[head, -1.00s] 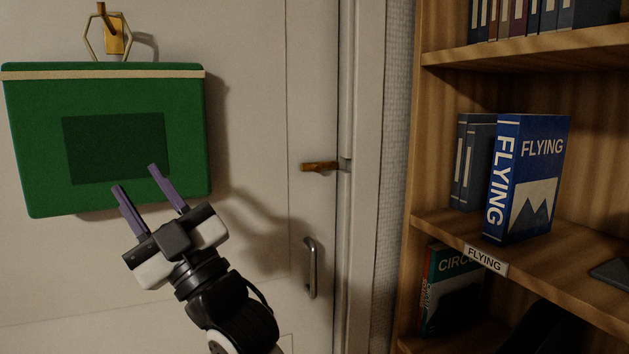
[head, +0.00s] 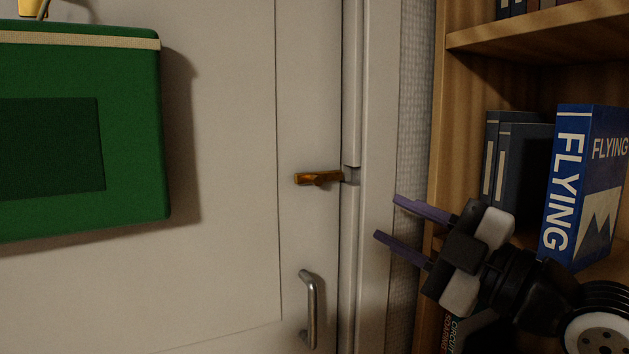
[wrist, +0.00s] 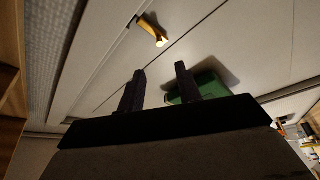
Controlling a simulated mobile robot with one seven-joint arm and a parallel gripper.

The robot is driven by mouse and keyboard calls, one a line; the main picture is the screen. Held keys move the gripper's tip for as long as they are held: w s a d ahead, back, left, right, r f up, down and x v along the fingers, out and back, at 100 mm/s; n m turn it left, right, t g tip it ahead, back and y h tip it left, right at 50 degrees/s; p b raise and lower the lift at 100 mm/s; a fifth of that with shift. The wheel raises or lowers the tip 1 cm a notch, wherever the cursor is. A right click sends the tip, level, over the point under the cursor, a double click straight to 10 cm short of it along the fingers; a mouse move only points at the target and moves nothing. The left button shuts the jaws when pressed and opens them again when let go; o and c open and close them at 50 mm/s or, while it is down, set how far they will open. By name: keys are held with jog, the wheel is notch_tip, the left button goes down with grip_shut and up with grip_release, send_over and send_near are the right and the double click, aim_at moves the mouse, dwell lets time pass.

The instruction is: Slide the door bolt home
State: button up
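The brass door bolt (head: 318,178) is mounted on the white door near its right edge, and its right end reaches the gap at the door frame. It also shows at the top of the wrist view (wrist: 149,29), beyond the fingers. I cannot tell how far it sits inside the frame. My gripper (head: 384,217) is open and empty, with its two purple fingers apart. It is to the right of the bolt and a little lower in the head view, pointing left, in front of the door frame. It does not appear to touch the bolt.
A metal pull handle (head: 309,310) is below the bolt. A green bag or case (head: 130,130) hangs on the door at left. A wooden bookshelf (head: 500,38) with a blue FLYING book (head: 590,180) stands at right, behind my arm. The door between case and bolt is clear.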

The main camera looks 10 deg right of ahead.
aim_at(324, 179)
jog(key=p+x, duration=0.4)
jog(key=x, duration=0.9)
jog(key=shift+w+a+r, duration=0.1)
jog(key=shift+w+r, duration=0.05)
jog(key=shift+w, duration=0.15)
grip_shut()
